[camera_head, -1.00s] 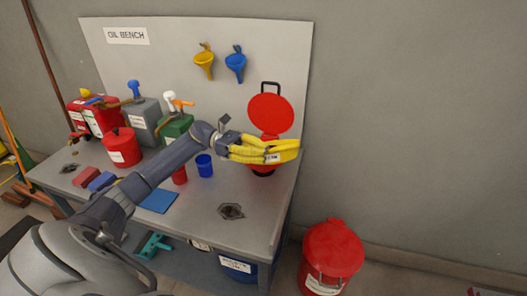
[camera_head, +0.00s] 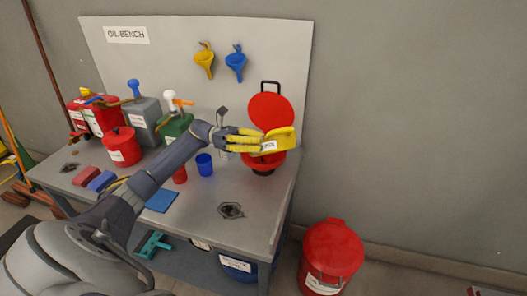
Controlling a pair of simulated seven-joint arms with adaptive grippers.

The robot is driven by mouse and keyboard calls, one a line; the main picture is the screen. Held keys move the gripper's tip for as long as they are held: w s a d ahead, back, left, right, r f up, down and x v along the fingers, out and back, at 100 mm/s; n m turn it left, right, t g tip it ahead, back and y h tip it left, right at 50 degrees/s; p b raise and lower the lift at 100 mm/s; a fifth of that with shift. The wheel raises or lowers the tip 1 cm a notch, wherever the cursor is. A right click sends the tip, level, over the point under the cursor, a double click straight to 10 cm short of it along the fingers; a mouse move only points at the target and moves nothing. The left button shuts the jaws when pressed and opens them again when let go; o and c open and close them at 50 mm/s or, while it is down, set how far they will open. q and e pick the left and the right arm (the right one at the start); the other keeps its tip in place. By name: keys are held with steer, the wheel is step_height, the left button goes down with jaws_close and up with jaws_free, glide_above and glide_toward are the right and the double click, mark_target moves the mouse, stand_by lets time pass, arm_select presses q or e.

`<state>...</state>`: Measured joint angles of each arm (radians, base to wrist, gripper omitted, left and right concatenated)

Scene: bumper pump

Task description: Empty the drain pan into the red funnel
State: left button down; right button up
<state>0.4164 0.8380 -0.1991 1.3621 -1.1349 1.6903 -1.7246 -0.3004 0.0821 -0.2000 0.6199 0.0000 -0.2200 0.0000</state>
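The drain pan (camera_head: 284,139) is yellow with a white label. It is held tilted over the red funnel (camera_head: 266,160) at the right end of the bench. The funnel's round red lid (camera_head: 270,113) stands open behind it. My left gripper (camera_head: 262,142) is yellow-fingered and is shut on the pan's left side. The pan hides part of the funnel's mouth, and I cannot see any liquid flowing. My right gripper is not in view.
The grey bench (camera_head: 190,218) holds a blue cup (camera_head: 204,165), a red cup (camera_head: 180,175), a blue cloth (camera_head: 162,200) and several oil cans at the left. A red bin (camera_head: 331,257) stands on the floor at right.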

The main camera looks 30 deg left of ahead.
arm_select(q)
steer(key=shift+w+a+r+n, duration=0.1)
steer(key=shift+w+a+n, duration=0.15)
steer(key=shift+a+n, duration=0.1)
stand_by(0.4)
steer(key=shift+w+a+r+n+t+h+p, duration=0.55)
steer(key=shift+a+r+n+h+p, duration=0.1)
steer(key=shift+r+n+h+p, duration=0.15)
stand_by(0.4)
steer(key=shift+w+a+n+t, duration=0.25)
steer(key=shift+w+a+n, duration=0.15)
steer(key=shift+a+n, duration=0.15)
stand_by(0.3)
steer(key=shift+w+a+r+n+t+h+p, duration=0.35)
steer(key=shift+w+a+n+t+h, duration=0.4)
steer(key=shift+n, duration=0.35)
steer(key=shift+a+r, duration=0.1)
steer(key=shift+a, duration=0.1)
